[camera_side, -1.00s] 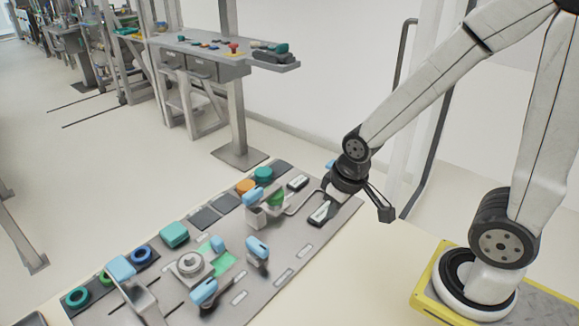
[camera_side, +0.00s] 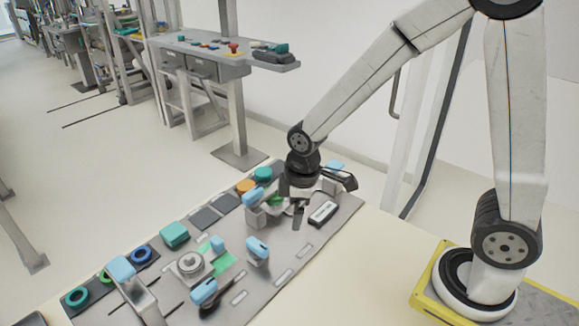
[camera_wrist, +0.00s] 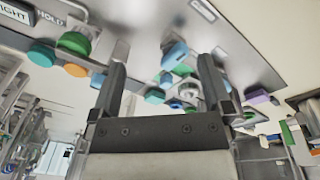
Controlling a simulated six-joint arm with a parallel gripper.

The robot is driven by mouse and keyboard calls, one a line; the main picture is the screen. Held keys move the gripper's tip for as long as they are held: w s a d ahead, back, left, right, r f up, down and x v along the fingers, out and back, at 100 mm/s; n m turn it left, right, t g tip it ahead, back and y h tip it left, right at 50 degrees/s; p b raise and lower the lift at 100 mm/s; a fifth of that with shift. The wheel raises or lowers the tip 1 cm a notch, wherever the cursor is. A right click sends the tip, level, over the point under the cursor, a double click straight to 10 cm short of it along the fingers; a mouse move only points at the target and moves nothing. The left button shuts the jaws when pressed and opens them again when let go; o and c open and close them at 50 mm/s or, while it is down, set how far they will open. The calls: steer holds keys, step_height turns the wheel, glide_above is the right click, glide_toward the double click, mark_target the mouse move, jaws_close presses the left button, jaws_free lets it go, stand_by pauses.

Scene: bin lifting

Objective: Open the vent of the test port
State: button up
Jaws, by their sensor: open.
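The grey panel (camera_side: 295,262) carries several fittings, and I cannot tell which one is the test port or its vent. A round grey fitting (camera_side: 190,262) sits mid-panel beside a bright green patch (camera_side: 223,264). Light-blue-capped handles stand near it, one upright (camera_side: 258,250) and one lower (camera_side: 204,291). My gripper (camera_side: 298,222) hangs over the panel's far right part, fingers down, near a green-topped fitting partly hidden behind it. In the wrist view my gripper (camera_wrist: 162,64) is open with nothing between its fingers; a light-blue handle (camera_wrist: 175,54) shows beyond the gap.
A white-labelled black block (camera_side: 323,213) lies right of my gripper. Teal (camera_side: 263,174) and orange (camera_side: 245,187) knobs line the far edge, with dark pads (camera_side: 205,217) beside them. A teal block (camera_side: 174,235) and blue ring (camera_side: 141,254) stand left. The panel's front right is mostly flat.

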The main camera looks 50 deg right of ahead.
mark_target(257, 243)
steer(key=w+a+n, duration=0.2)
steer(key=n, duration=0.1)
steer(key=w+a+f+n+g, duration=0.1)
steer(key=w+a+n, duration=0.1)
steer(key=n, duration=0.1)
steer(key=w+a+f+n, duration=0.1)
steer(key=w+a+n, duration=0.1)
steer(key=n, duration=0.1)
steer(key=shift+a+f+n, duration=0.15)
steer(key=shift+a+n, duration=0.05)
steer(key=shift+n, duration=0.1)
steer(key=shift+f, duration=3.9)
steer(key=c, duration=1)
steer(key=shift+o, duration=0.2)
